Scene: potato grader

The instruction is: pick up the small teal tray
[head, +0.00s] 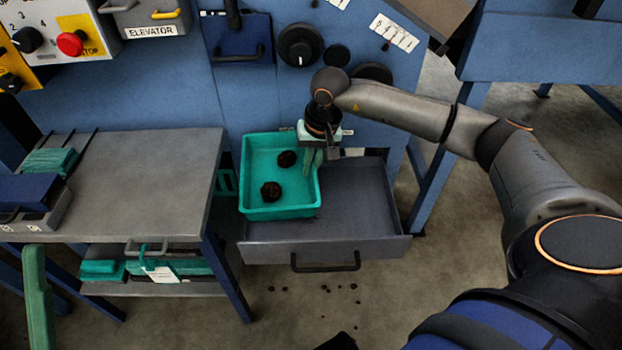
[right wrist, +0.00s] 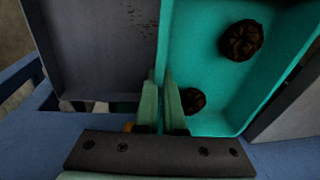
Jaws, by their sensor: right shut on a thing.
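The small teal tray (head: 280,211) sits at the left part of the open grey drawer in the head view, with two dark brown lumps (head: 270,191) in it. My right gripper (head: 312,160) is at the tray's right wall, near its far corner. In the right wrist view the tray (right wrist: 200,55) fills the right side, and the two green fingers (right wrist: 160,95) are closed together on its wall. One finger hides part of a lump (right wrist: 192,100). I cannot tell whether the tray rests on the drawer floor or hangs above it. My left gripper does not show.
The open drawer (head: 365,200) has bare room right of the tray. A grey table (head: 140,180) stands close on the left, with teal items on its lower shelf. The blue machine panel (head: 240,100) rises behind. Dark crumbs (head: 325,288) lie on the floor in front.

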